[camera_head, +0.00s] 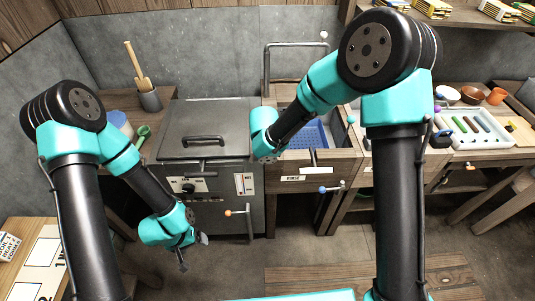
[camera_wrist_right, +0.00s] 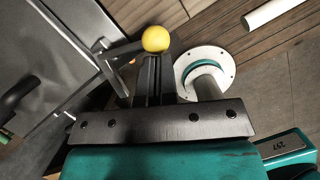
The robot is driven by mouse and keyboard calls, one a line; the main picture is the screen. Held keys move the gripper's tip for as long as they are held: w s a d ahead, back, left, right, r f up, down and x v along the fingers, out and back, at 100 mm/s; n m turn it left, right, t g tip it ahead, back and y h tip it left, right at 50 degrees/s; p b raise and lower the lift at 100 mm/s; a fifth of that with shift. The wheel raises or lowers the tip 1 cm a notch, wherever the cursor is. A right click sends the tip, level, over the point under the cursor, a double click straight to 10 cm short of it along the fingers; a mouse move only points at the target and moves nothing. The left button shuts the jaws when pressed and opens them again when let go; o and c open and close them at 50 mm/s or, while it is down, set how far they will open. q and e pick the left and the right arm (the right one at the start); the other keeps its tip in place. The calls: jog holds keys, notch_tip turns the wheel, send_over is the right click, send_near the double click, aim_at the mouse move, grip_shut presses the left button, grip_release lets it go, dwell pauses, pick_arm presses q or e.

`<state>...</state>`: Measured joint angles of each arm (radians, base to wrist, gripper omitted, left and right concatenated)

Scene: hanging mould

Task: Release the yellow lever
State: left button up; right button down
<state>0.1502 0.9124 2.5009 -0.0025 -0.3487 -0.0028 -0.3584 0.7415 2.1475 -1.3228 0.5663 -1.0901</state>
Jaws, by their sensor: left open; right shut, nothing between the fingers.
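The yellow lever's ball knob (camera_wrist_right: 155,38) shows in the right wrist view, on the end of a grey metal bar (camera_wrist_right: 122,50). My right gripper (camera_wrist_right: 152,62) is shut and empty, its dark fingertips right by the knob's lower side; I cannot tell whether they touch it. In the head view I cannot make out the yellow knob, and my right gripper's fingers are hidden behind its own wrist. My left gripper (camera_head: 193,251) hangs open and empty low at the left, in front of the grey cabinet.
A grey lidded cabinet (camera_head: 205,125) stands in the middle left. Beside it is a rinse station with a blue basket (camera_head: 308,135). Levers with an orange knob (camera_head: 228,213) and a blue knob (camera_head: 322,189) stick out at the front. A white flanged pipe (camera_wrist_right: 205,75) is near my right fingers.

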jog(key=shift+w+d, duration=0.2)
jog(key=shift+w, duration=0.1)
dwell(0.5)
jog(key=s+a+r, duration=0.2)
jog(key=s+r, duration=0.4)
jog(key=r, duration=0.4)
jog(key=shift+s+a+r, duration=0.15)
jog(key=shift+a+r, duration=0.05)
jog(key=shift+a, duration=0.15)
